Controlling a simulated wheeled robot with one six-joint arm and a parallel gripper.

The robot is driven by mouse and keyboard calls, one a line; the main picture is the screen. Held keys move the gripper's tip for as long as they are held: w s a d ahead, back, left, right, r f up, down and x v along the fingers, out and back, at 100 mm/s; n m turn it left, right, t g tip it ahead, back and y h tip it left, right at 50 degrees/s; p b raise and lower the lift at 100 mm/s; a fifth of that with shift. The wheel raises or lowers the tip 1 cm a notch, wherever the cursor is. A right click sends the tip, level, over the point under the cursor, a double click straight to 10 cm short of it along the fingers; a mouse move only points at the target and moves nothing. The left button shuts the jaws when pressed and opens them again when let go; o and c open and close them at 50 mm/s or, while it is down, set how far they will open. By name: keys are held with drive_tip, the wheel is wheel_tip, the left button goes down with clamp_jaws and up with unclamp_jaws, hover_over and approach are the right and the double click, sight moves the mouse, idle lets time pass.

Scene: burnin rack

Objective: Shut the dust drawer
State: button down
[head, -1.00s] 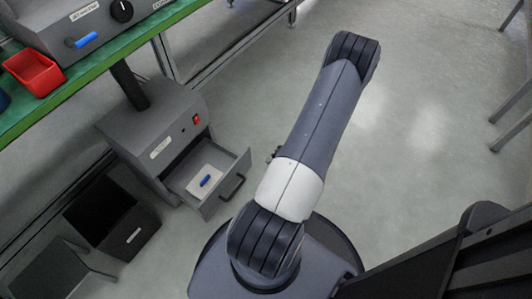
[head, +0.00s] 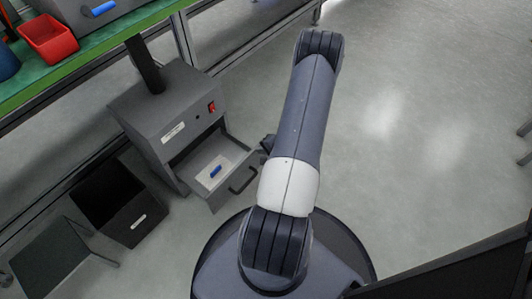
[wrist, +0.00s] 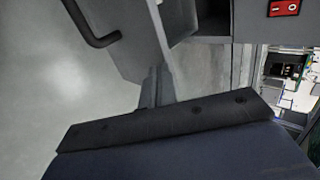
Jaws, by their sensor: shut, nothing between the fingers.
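The dust drawer (head: 224,196) is pulled out of a grey cabinet (head: 170,106) in the head view. A pale sheet and a small blue object (head: 215,171) lie in it. Its dark bar handle (head: 243,179) is on the front panel. In the wrist view the handle (wrist: 92,26) is at the upper left and the drawer's grey panel (wrist: 138,38) is at the top. My gripper (wrist: 154,82) is shut and empty, its tips close to the drawer panel's lower edge; I cannot tell whether they touch. In the head view my arm mostly hides it.
A red rocker switch (head: 211,107) is on the cabinet front. A dark open bin (head: 137,228) stands left of the drawer, with a grey stool (head: 48,262) beyond it. A green bench (head: 92,66) carrying a red tray (head: 48,38) is behind.

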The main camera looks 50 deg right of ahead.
drive_tip(key=shift+w, duration=0.1)
drive_tip(key=w+a+p, duration=0.1)
drive_tip(key=w+p, duration=0.2)
drive_tip(key=w, duration=1.7)
drive_tip(key=shift+w+a, duration=0.3)
drive_tip(key=shift+w, duration=0.05)
